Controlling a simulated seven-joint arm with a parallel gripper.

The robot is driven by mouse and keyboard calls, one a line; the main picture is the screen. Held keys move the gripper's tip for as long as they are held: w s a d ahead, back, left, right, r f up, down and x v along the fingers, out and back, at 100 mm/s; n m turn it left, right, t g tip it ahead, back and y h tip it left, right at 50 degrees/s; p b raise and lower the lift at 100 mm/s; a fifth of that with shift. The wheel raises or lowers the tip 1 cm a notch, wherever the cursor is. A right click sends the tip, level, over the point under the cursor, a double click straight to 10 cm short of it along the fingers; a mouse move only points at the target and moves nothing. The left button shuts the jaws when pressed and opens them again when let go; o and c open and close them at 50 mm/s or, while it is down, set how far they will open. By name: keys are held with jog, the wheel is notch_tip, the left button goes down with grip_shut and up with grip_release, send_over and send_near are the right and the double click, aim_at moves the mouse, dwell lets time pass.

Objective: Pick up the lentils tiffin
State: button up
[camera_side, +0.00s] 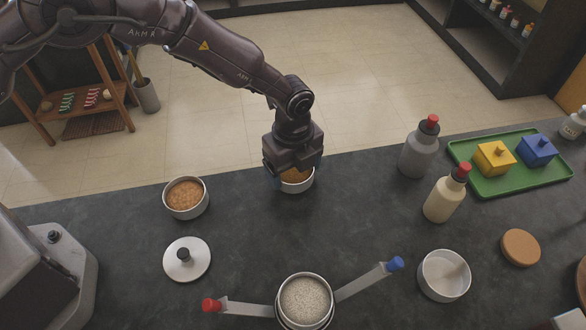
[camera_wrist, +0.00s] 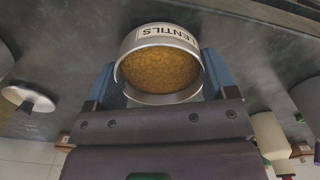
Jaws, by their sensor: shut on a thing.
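The lentils tiffin is a round steel canister (camera_wrist: 160,72) filled with brown-orange lentils. Its label reads LENTILS in the wrist view. In the side view the tiffin (camera_side: 297,186) is at the back edge of the dark counter, partly hidden under my gripper (camera_side: 291,178). My gripper (camera_wrist: 163,85) is shut on the tiffin, with a blue finger on each side of its wall. I cannot tell whether the tiffin's base touches the counter.
A second filled tiffin (camera_side: 186,198) and a steel lid (camera_side: 187,259) are to the left. A grain-filled canister (camera_side: 306,300) stands in front, with handles spreading sideways. Bottles (camera_side: 419,148) (camera_side: 446,194), a green tray (camera_side: 510,180) and an empty bowl (camera_side: 443,276) are to the right.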

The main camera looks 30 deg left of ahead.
notch_tip(320, 180, up, 3)
jog(key=shift+f, duration=0.1)
jog(key=s+a+r, duration=0.6)
jog(key=s+r, duration=0.3)
jog(key=s, duration=0.3)
jog(key=s+d+f+m, duration=0.1)
jog(key=s+d+m, duration=0.25)
jog(key=d, duration=0.65)
jog(key=s+d+f+m, duration=0.1)
jog(key=s+d+m, duration=0.25)
jog(key=d, duration=0.75)
jog(key=shift+n, duration=0.5)
jog(key=shift+a+f, duration=0.2)
jog(key=shift+f, duration=2.55)
jog(key=shift+f, duration=0.6)
jog(key=o, duration=0.9)
